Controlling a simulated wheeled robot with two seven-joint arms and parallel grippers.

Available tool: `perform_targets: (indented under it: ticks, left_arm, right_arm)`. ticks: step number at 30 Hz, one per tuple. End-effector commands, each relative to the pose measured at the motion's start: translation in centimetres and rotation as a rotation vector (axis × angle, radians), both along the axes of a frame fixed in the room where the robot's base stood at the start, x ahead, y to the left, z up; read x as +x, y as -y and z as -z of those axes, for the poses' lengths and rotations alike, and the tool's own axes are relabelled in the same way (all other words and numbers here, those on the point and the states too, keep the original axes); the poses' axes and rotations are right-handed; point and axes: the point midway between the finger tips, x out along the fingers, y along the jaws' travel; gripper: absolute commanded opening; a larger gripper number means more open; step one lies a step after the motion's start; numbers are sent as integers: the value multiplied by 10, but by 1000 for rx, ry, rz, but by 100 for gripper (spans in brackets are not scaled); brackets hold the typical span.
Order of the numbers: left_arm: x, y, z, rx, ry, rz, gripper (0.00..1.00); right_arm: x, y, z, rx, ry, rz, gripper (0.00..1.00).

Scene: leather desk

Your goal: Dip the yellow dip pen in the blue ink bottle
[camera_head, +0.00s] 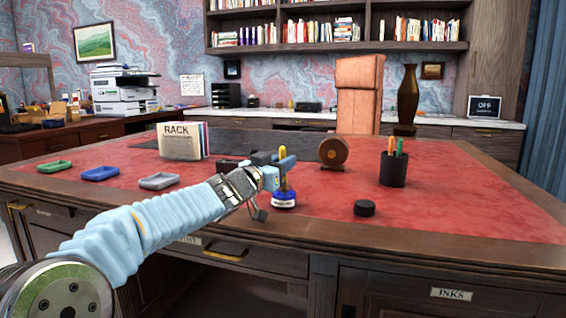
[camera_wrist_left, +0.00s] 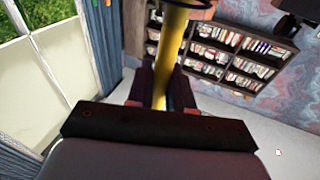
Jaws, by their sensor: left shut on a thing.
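The blue ink bottle (camera_head: 284,200) stands upright on the red leather top of the desk, near its front edge. My left gripper (camera_head: 283,163) is above the bottle and shut on the yellow dip pen (camera_head: 283,184). The pen is about upright, and its lower part runs down to the bottle's mouth. Whether the tip is inside the ink cannot be told. In the left wrist view the yellow pen (camera_wrist_left: 172,60) stands between the two dark fingers (camera_wrist_left: 163,88). My right gripper is not in view.
A black pen cup (camera_head: 393,170) and a black round lid (camera_head: 364,208) are to the right. A brown round object (camera_head: 333,151) stands behind. Green, blue and grey trays (camera_head: 159,181) and a RACK holder (camera_head: 181,142) are at left.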

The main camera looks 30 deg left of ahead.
Motion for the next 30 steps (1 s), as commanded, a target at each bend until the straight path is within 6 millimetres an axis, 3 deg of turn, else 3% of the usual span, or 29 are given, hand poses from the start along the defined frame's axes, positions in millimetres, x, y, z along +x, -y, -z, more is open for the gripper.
perform_targets:
  ticks: [30]
  left_arm:
    - [1, 0, 9, -4, -13, -1, 0]
  right_arm:
    - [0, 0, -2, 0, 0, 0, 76]
